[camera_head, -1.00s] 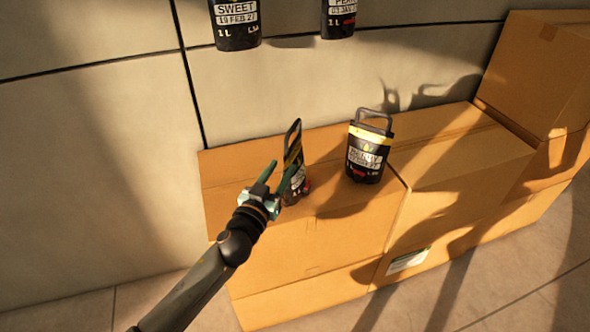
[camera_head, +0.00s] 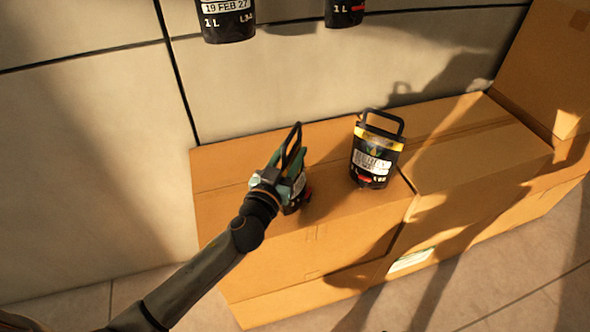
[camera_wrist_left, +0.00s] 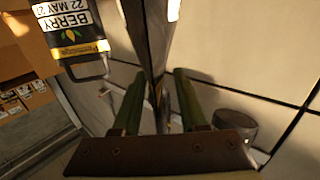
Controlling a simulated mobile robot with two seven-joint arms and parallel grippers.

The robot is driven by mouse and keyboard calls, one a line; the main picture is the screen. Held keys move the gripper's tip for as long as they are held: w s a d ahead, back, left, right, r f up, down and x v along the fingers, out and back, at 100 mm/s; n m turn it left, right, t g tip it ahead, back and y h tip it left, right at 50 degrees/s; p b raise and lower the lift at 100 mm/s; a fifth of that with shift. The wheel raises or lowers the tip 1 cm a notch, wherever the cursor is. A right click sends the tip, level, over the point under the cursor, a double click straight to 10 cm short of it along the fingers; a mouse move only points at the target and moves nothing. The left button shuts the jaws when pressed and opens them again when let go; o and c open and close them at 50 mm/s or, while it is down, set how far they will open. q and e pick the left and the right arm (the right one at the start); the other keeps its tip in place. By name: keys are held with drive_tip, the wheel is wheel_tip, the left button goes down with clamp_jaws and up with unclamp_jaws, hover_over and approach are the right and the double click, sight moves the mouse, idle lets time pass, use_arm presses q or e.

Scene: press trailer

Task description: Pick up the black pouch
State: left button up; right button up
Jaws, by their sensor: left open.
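A black pouch (camera_head: 296,192) with a black loop handle stands upright on the cardboard box, turned nearly edge-on. My left gripper (camera_head: 281,168) is at this pouch and hides much of it. In the left wrist view the pouch (camera_wrist_left: 152,30) shows edge-on between the two green fingers of my open gripper (camera_wrist_left: 160,88); I cannot tell whether they touch it. A second black pouch (camera_head: 376,160) with a yellow band and loop handle stands to the right on the box. Its label reads BERRY in the left wrist view (camera_wrist_left: 70,28). My right gripper is not in view.
The cardboard boxes (camera_head: 255,250) form a low surface against a pale panelled wall (camera_head: 90,150). Two more black pouches (camera_head: 225,22) (camera_head: 344,12) show at the top edge, against the wall. A taller box (camera_head: 545,75) stands at the right.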

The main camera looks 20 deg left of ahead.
use_arm(q)
drive_tip(key=shift+w+d, duration=0.1)
drive_tip(key=shift+w, duration=0.3)
drive_tip(key=shift+s, duration=0.1)
drive_tip(key=shift+c, duration=0.2)
clamp_jaws()
drive_tip(key=shift+r, duration=0.1)
idle(0.7)
drive_tip(key=shift+r, duration=0.2)
